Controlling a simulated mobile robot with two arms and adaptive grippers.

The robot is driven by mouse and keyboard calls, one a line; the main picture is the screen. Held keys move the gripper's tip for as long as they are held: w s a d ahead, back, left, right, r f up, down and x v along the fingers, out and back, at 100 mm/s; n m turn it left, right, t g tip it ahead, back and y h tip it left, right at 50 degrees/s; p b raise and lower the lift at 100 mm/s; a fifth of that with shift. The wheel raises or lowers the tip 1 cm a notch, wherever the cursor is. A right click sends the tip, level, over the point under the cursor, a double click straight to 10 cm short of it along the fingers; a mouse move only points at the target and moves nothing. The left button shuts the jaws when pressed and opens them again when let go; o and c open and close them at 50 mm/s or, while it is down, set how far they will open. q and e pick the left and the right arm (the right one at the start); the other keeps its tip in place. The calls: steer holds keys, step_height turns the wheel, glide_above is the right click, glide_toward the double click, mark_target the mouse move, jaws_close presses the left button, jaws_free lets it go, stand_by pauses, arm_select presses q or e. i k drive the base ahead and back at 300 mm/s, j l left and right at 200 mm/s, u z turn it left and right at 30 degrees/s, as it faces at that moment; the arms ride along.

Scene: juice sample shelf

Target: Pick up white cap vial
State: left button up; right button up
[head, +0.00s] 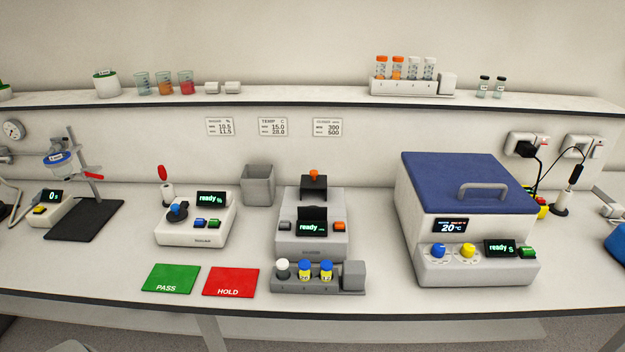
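The white cap vial (283,269) stands upright in the leftmost slot of a small grey rack (310,291) at the front middle of the bench. Two blue-capped vials with yellow labels (305,270) stand to its right in the same rack. The white cap vial's lower body is hidden in the rack. Neither of my grippers shows in the head view.
Green PASS (171,279) and red HOLD (230,282) mats lie left of the rack. A grey instrument (311,249) stands right behind it. A blue-lidded box (467,185) stands at right. A shelf (300,97) runs above the bench.

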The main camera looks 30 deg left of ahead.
mark_target(283, 264)
steer(key=u, duration=1.25)
